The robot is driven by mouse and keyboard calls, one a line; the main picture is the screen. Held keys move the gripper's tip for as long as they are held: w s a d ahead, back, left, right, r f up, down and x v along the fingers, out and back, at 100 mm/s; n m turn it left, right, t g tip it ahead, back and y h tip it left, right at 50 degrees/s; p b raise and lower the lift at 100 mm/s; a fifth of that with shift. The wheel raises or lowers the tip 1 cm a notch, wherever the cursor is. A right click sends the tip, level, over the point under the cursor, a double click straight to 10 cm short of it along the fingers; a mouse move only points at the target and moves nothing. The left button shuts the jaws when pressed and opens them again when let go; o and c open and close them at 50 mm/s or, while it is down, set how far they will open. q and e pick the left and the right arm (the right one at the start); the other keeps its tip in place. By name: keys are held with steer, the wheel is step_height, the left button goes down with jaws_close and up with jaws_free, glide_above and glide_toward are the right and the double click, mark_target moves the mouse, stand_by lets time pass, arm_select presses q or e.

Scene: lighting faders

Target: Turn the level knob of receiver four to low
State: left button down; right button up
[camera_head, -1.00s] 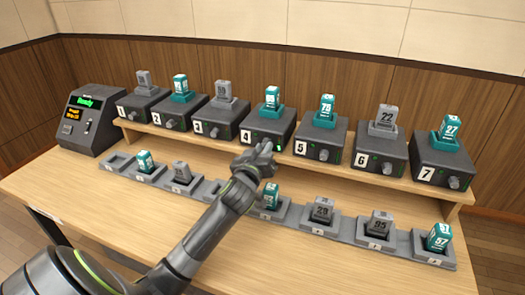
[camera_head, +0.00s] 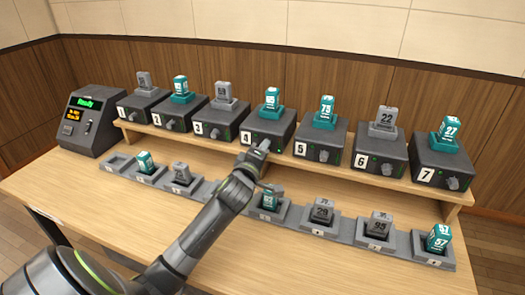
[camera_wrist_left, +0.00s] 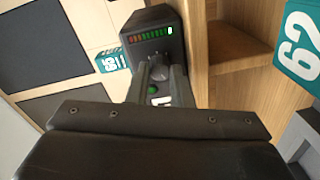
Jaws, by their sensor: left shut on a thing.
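Receiver four (camera_head: 277,127) is a dark box with a "4" label on the wooden shelf, with a teal pack (camera_head: 271,98) standing in its top. My left gripper (camera_head: 262,149) is at its front face, shut on the level knob, which the fingers mostly hide. In the left wrist view, the gripper's fingers (camera_wrist_left: 161,84) close in front of the dark receiver face. A row of small lights (camera_wrist_left: 150,34) runs from red to green, with a bright whitish one at its right end. Which way the knob points cannot be told. My right gripper is not in view.
Receiver three (camera_head: 219,120) and receiver five (camera_head: 320,140) stand close on either side. A row of grey cradles (camera_head: 343,233) with teal and grey packs lies on the table below. A grey console (camera_head: 88,121) with a lit screen is at the left.

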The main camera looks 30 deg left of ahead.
arm_select(q)
steer(key=shift+f+n, duration=0.2)
steer(key=shift+n, duration=1.4)
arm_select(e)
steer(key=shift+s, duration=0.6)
arm_select(q)
steer(key=c, duration=1.3)
jaws_free()
steer(key=shift+r, duration=0.15)
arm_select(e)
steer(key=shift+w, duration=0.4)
arm_select(q)
steer(key=shift+s, duration=0.1)
